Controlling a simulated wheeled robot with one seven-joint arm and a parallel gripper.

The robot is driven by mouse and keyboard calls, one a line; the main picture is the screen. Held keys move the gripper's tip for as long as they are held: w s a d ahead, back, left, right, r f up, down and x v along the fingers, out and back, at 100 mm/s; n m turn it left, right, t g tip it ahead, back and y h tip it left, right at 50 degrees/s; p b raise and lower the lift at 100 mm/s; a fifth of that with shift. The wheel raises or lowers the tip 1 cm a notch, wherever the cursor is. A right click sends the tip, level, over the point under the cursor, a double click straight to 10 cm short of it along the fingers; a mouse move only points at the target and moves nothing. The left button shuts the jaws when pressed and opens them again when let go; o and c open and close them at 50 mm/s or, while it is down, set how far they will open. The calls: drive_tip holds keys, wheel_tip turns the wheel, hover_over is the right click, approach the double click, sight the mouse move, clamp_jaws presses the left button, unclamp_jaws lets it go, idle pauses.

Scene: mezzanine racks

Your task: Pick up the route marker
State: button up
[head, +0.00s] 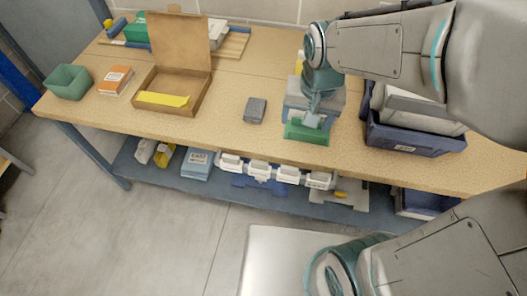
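I cannot tell for certain which thing is the route marker. My gripper (312,117) points down over the right half of the table, above a green block-like item (307,132) and in front of a grey-blue box (295,101). Its fingertips are small and partly merge with these things, so I cannot tell if it is open, shut or touching. A yellow strip (164,99) lies in an open cardboard box (184,109) at the left. A small dark grey item (255,110) lies alone to the left of my gripper.
A green bin (68,82) and an orange-and-white box (116,80) stand at the table's left. A dark blue crate (413,138) is at the right. A wooden pallet (233,43) bears goods behind. A lower shelf (238,193) holds several items. Bare tabletop lies around the grey item.

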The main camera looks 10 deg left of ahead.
drive_tip(key=g+b, duration=0.1)
drive_tip(key=b, duration=0.2)
hover_over(260, 162)
wheel_tip(260, 162, down, 10)
drive_tip(key=shift+m+h, duration=0.3)
drive_tip(key=shift+h, duration=0.1)
drive_tip(key=f, duration=0.7)
drive_tip(key=shift+s+d+f, duration=0.2)
drive_tip(key=shift+s+f, duration=0.1)
drive_tip(key=shift+f, duration=0.1)
drive_tip(key=shift+w+a+f+p, duration=0.15)
drive_tip(key=shift+f+p, duration=0.15)
drive_tip(key=shift+f, duration=1.15)
drive_tip(key=shift+w+a+f+p, duration=0.15)
drive_tip(key=shift+f+p, duration=0.15)
drive_tip(key=shift+f, duration=1.15)
drive_tip(key=shift+s, duration=0.1)
drive_tip(key=c, duration=1)
